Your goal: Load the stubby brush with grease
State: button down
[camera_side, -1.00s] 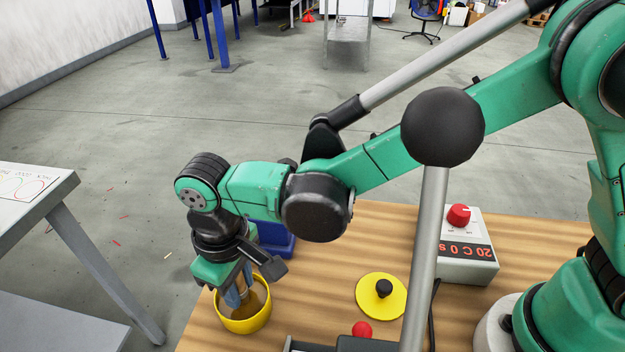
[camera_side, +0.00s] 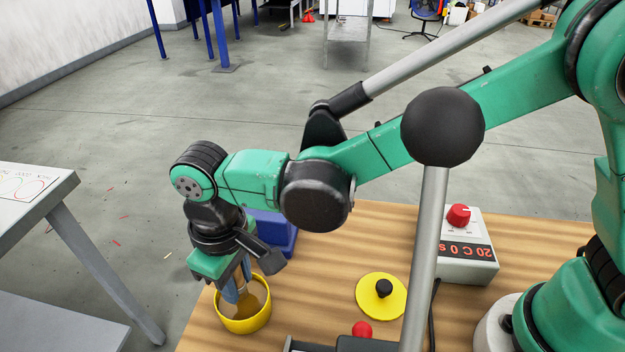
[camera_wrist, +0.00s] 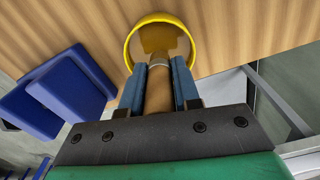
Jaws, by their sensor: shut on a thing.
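My gripper (camera_side: 236,293) is shut on the stubby brush and points down over the yellow pot. In the wrist view my blue-padded jaws (camera_wrist: 159,88) hold the brush's brown handle (camera_wrist: 158,98), with a pale metal band at its far end. The yellow pot (camera_side: 245,327) stands near the table's left end and holds brown grease (camera_side: 256,300). In the wrist view the pot (camera_wrist: 131,40) lies straight beyond the jaws. The brush's bristle end is at or inside the pot and I cannot make it out against the grease.
A blue block-like holder (camera_side: 280,236) stands behind my gripper. A yellow lid with a black knob (camera_side: 382,296) lies on the wooden table (camera_side: 320,280). A grey control box with a red knob (camera_side: 468,252) stands to the right. A grey pole with a black ball (camera_side: 425,260) rises in front.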

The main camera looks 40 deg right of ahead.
jog(key=shift+r, duration=2.85)
